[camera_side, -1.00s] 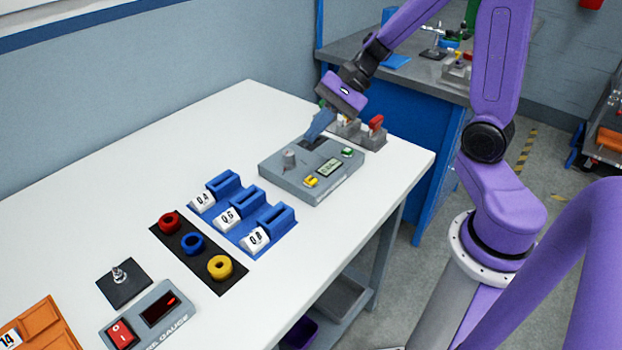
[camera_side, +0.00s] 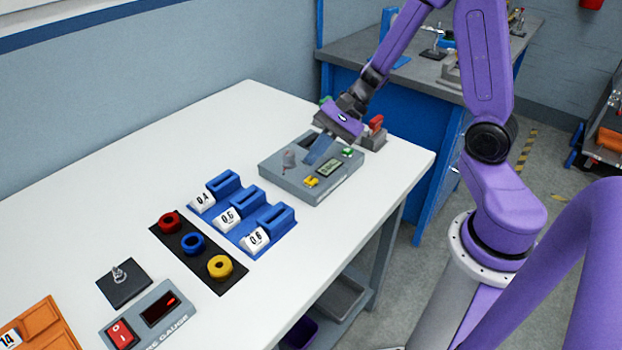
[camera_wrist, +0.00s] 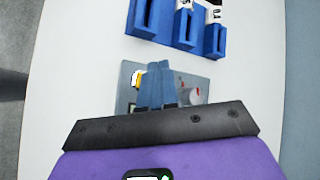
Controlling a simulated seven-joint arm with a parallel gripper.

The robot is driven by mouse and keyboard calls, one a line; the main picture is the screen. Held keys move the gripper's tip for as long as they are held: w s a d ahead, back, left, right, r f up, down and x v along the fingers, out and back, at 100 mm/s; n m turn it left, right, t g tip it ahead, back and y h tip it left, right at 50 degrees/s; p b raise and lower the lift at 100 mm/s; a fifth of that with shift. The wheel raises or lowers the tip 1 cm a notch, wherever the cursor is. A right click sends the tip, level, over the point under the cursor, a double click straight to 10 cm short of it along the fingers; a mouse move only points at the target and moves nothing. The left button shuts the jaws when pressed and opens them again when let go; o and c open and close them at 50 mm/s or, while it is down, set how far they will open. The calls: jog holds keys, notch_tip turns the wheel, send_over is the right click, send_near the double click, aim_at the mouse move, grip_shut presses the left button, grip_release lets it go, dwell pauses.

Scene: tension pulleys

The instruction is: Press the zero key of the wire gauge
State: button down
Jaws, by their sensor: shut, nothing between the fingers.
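The wire gauge (camera_side: 153,318) is a grey box at the lower left in the side view, with part of its GAUGE lettering visible. It has a dark display with a red mark (camera_side: 160,309) and a red rocker-like key (camera_side: 121,334). Its lower part is cut off by the frame edge, and I see no key clearly marked zero. My gripper (camera_side: 312,160) is far from it. The blue fingers are shut and empty, pointing down over a different grey box (camera_side: 285,175); I cannot tell whether they touch it. The fingers (camera_wrist: 157,85) also show in the wrist view over that box.
The box under my gripper carries a knob (camera_side: 289,159), a small display (camera_side: 330,166), a yellow part (camera_side: 311,181) and a green part (camera_side: 347,152). Blue slotted stands (camera_side: 246,207) and a black strip (camera_side: 190,250) with coloured rings lie between it and the gauge.

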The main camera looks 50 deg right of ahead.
aim_at(315, 178)
jog(key=shift+f, duration=1.45)
jog(key=shift+f, duration=0.1)
dwell(0.9)
jog(key=shift+f, duration=0.3)
jog(key=shift+f, duration=0.4)
dwell(0.7)
jog(key=shift+r, duration=0.85)
jog(key=shift+r, duration=2.5)
